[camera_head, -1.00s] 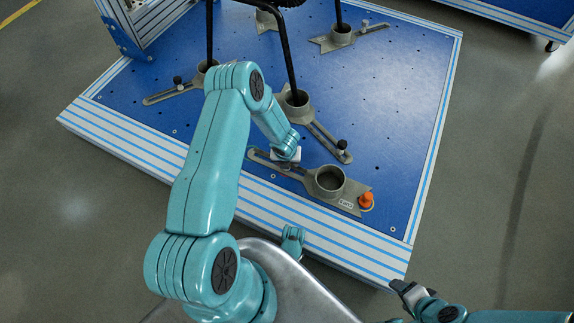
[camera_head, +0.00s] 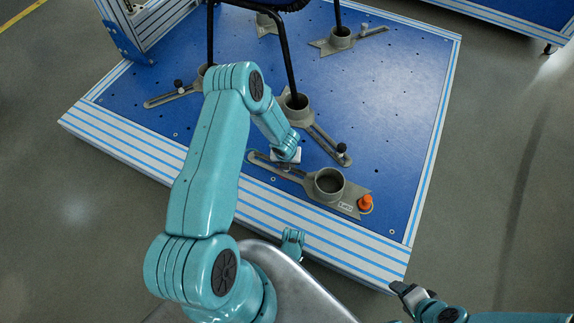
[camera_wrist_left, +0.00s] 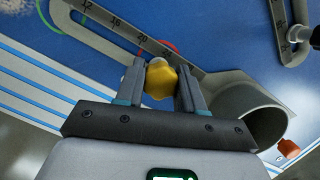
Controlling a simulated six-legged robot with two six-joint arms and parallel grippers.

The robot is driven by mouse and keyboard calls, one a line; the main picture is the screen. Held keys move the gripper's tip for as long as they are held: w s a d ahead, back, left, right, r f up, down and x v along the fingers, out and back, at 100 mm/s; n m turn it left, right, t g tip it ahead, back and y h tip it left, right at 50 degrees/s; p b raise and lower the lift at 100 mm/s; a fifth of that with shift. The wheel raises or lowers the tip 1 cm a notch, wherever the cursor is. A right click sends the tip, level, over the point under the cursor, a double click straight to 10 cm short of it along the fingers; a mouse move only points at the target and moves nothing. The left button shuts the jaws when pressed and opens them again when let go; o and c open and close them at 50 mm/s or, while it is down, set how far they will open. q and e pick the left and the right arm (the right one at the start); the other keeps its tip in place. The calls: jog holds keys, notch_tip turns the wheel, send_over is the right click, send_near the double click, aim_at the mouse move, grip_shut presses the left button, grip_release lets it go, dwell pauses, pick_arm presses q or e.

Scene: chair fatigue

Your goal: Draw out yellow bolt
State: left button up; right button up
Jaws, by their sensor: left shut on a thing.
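The yellow bolt (camera_wrist_left: 160,82) shows in the left wrist view between the two fingers of my left gripper (camera_wrist_left: 162,88), which is shut on it. The bolt sits over the slotted, number-marked arm of a grey clamp plate (camera_wrist_left: 105,18); whether its lower end is in the slot is hidden. In the head view my left gripper (camera_head: 287,163) is at the slotted end of this grey clamp plate (camera_head: 328,204), and the bolt is hidden. My right gripper (camera_head: 406,291) is at the lower right, off the platform; its jaws are unclear.
The clamp plate has a round cup (camera_head: 329,184) and an orange knob (camera_head: 365,203). Black chair legs (camera_head: 290,60) stand in other cups behind. Another clamp's dark knob (camera_head: 342,148) is close by. The blue platform (camera_head: 400,110) is clear at the right.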

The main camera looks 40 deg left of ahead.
pick_arm(q)
jog(key=shift+r+p, duration=1.15)
jog(key=shift+r, duration=0.75)
jog(key=shift+r+p, duration=1.35)
jog(key=shift+r, duration=0.65)
